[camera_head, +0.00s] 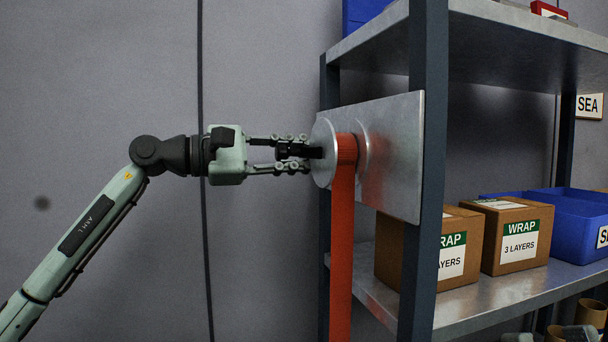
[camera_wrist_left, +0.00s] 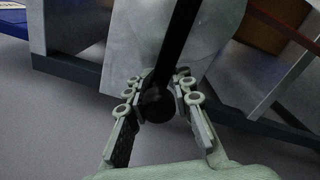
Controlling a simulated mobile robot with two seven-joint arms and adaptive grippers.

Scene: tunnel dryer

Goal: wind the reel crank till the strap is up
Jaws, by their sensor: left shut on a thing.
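The reel (camera_head: 322,172) is a grey disc pair on a metal plate (camera_head: 398,150) fixed to the shelf's side. An orange strap (camera_head: 342,245) is wound on its hub and hangs straight down past the bottom of the head view. My left gripper (camera_head: 298,153) reaches in from the left and is shut on the black crank handle (camera_head: 316,152). In the left wrist view, the fingers sit on both sides of the round knob (camera_wrist_left: 157,104), with the dark crank arm (camera_wrist_left: 182,42) running upward across the disc (camera_wrist_left: 140,52).
A dark upright post (camera_head: 424,190) stands just right of the plate. The shelf (camera_head: 480,302) holds cartons labelled WRAP (camera_head: 517,236) and a blue bin (camera_head: 575,240). Cardboard tubes (camera_head: 590,314) are below. The wall area left of the reel is free apart from my arm.

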